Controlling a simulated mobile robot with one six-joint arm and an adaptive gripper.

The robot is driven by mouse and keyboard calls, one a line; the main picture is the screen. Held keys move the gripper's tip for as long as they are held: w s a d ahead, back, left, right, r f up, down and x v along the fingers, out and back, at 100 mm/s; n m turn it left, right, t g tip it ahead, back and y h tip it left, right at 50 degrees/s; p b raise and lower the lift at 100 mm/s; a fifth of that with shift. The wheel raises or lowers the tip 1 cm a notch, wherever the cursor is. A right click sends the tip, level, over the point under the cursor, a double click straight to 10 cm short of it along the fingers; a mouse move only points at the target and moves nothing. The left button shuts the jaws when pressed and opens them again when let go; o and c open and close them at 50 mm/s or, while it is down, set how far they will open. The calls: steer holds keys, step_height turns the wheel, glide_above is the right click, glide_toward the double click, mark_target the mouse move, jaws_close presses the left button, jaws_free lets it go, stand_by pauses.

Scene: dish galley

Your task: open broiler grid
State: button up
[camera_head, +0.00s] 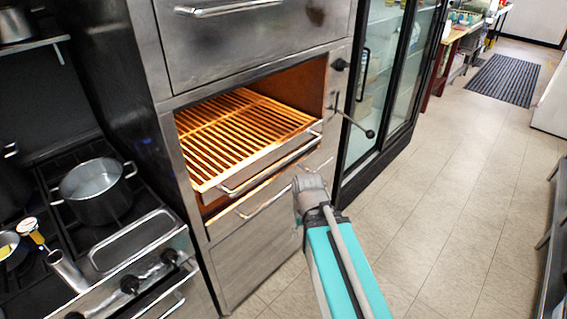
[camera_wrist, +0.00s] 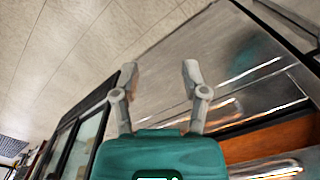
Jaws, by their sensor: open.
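The broiler grid (camera_head: 225,135) is a slatted rack lit orange, inside the open cavity of the steel broiler (camera_head: 240,265). Its front handle (camera_head: 270,165) is a metal bar along the front edge; I cannot tell how far the grid is drawn out. My gripper (camera_wrist: 160,76) shows in the wrist view with two grey fingers spread and nothing between them. The steel front (camera_wrist: 225,65) and the orange cavity (camera_wrist: 270,140) lie beyond and to the right of the fingers. In the head view my arm reaches up at the lower right of the broiler; the fingers are not clearly seen there.
A stove with a pot (camera_head: 95,192) stands left of the broiler. A lever with a dark knob (camera_head: 369,134) juts out at the broiler's right side. A glass-door fridge (camera_head: 385,75) stands beyond. The tiled floor (camera_head: 455,200) at right is clear; a dark mat (camera_head: 503,80) lies farther back.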

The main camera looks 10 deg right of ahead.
steer(key=shift+o, duration=0.4)
steer(key=m+t+y+b, duration=0.7)
steer(key=t+y+b, duration=0.15)
steer(key=y, duration=0.55)
glide_toward(281, 162)
steer(key=d, duration=0.4)
steer(key=shift+s+a, duration=0.15)
steer(key=shift+s, duration=0.1)
steer(key=shift+a, duration=0.15)
steer(key=b+x, duration=0.1)
steer(key=x, duration=0.8)
steer(key=b+x, duration=0.1)
steer(key=x, duration=0.3)
steer(key=shift+w+a+f+b, duration=0.2)
steer(key=shift+a+f+b, duration=0.1)
steer(key=shift+f, duration=0.1)
